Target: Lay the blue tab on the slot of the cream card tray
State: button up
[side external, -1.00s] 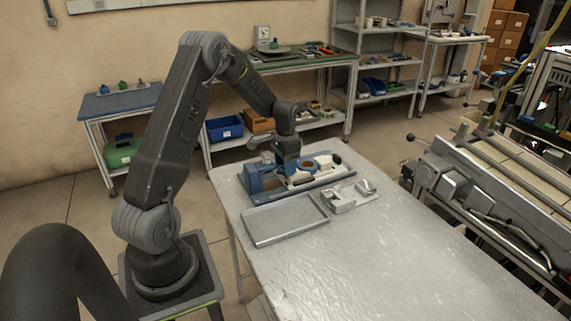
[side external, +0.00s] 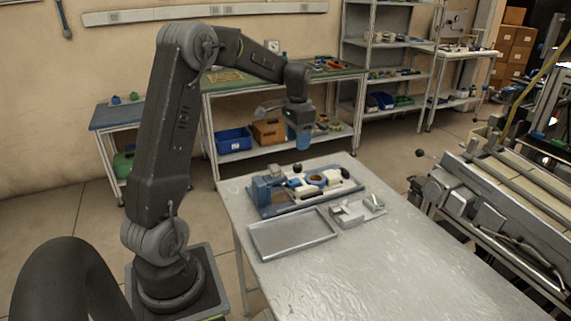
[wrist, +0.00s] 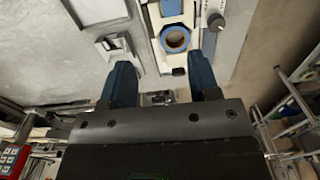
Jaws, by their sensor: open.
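My gripper (side external: 303,143) hangs in the air above the fixture on the table, clear of everything. In the wrist view its two blue fingers (wrist: 161,64) are apart, with nothing held between them. A flat blue piece (wrist: 171,7), which looks like the blue tab, lies on a cream part (wrist: 155,22), probably the card tray, at the top edge of the wrist view. That edge cuts both off, and I cannot tell how the blue piece sits in the slot. In the side view these parts are too small to tell apart.
A blue ring (wrist: 175,39) sits on the fixture, whose blue block (side external: 264,190) stands at its left end. A shallow grey tray (side external: 292,234) and a small metal holder (side external: 356,211) lie in front. The table's front right (side external: 420,270) is clear.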

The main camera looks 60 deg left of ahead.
jog(key=s+d+r+t, duration=0.1)
jog(key=s+d+r, duration=0.25)
jog(key=d, duration=0.45)
jog(key=s+d+r+t, duration=0.2)
jog(key=s+d, duration=0.2)
jog(key=d, duration=0.3)
jog(key=s+d+r+t, duration=0.1)
jog(key=s+d+r, duration=0.25)
jog(key=d, duration=0.45)
jog(key=s+d+f+t, duration=0.1)
jog(key=s+d+f, duration=0.1)
jog(key=s+d, duration=0.2)
jog(key=s, duration=0.3)
jog(key=shift+s+d, duration=0.35)
jog(key=shift+d, duration=0.05)
